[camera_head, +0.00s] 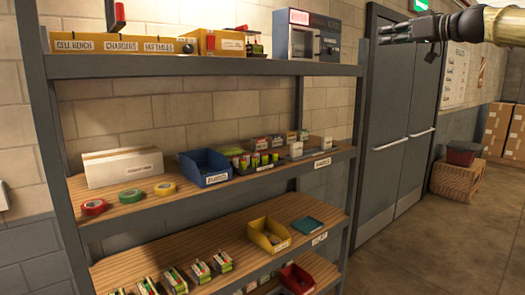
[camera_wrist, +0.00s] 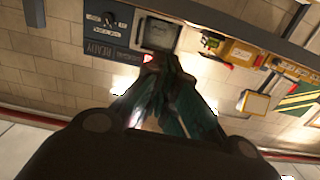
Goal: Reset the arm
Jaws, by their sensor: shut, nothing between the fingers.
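My gripper (camera_head: 393,32) is at the upper right of the head view, at the end of my arm that reaches in from the right edge. It is raised in front of the grey double doors, to the right of the shelf unit in the picture. Its fingers are shut with nothing between them. In the wrist view my gripper (camera_wrist: 160,65) points toward the wall and the top shelf. That view looks turned over, with the shelf items along its upper part.
A shelf unit (camera_head: 210,66) holds yellow bins (camera_head: 120,43), a grey device (camera_head: 306,36), a blue bin (camera_head: 205,168), tape rolls and several battery packs. Grey doors (camera_head: 402,120) stand right of it. A wicker basket (camera_head: 457,180) and cartons (camera_head: 497,128) are farther right. The floor (camera_head: 430,250) is clear.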

